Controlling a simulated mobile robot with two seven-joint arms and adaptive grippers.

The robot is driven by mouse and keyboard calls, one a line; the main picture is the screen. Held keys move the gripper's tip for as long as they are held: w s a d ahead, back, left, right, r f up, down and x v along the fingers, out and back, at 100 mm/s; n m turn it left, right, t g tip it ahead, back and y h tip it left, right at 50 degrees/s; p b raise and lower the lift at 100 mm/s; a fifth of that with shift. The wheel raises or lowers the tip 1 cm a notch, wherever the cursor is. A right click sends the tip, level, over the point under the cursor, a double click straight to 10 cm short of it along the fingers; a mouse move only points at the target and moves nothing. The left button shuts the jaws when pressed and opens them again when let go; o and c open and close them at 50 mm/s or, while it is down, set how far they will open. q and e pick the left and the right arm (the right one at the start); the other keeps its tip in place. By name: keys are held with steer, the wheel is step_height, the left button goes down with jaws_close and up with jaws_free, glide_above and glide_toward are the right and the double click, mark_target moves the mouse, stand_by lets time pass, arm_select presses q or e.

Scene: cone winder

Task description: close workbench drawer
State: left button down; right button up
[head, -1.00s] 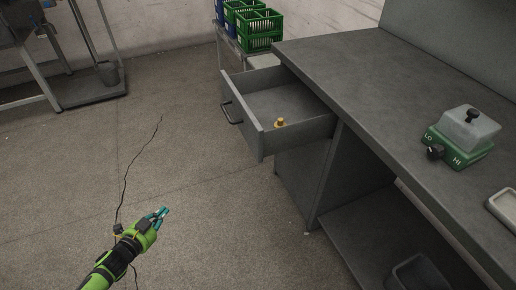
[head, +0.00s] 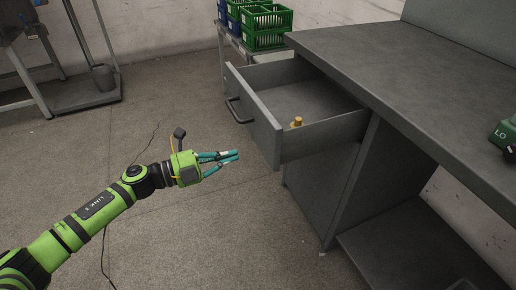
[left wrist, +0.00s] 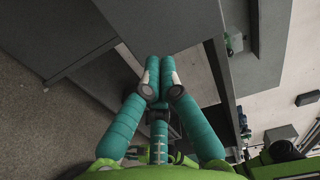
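The grey workbench drawer (head: 254,116) is pulled well out from under the workbench top (head: 405,80). Its dark bar handle (head: 236,110) is on the front face. A small yellow knob-like piece (head: 296,122) lies inside the drawer. My left gripper (head: 238,156) is to the left of the drawer front's near lower corner, apart from it in the head view, with its fingers pointing right. Its teal fingers meet at the tips in the left wrist view (left wrist: 152,72), with nothing seen between them. Grey panels fill the background there; which is the drawer is unclear. My right gripper is out of view.
Green crates (head: 266,26) stand on a cart behind the drawer. A green box (head: 505,134) sits on the workbench at the right edge. A metal stand (head: 75,92) is at the back left. The floor (head: 180,110) left of the drawer is clear.

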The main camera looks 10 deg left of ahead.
mark_target(266, 145)
arm_select(q)
steer(key=x, duration=0.7)
steer(key=shift+w+d, duration=0.25)
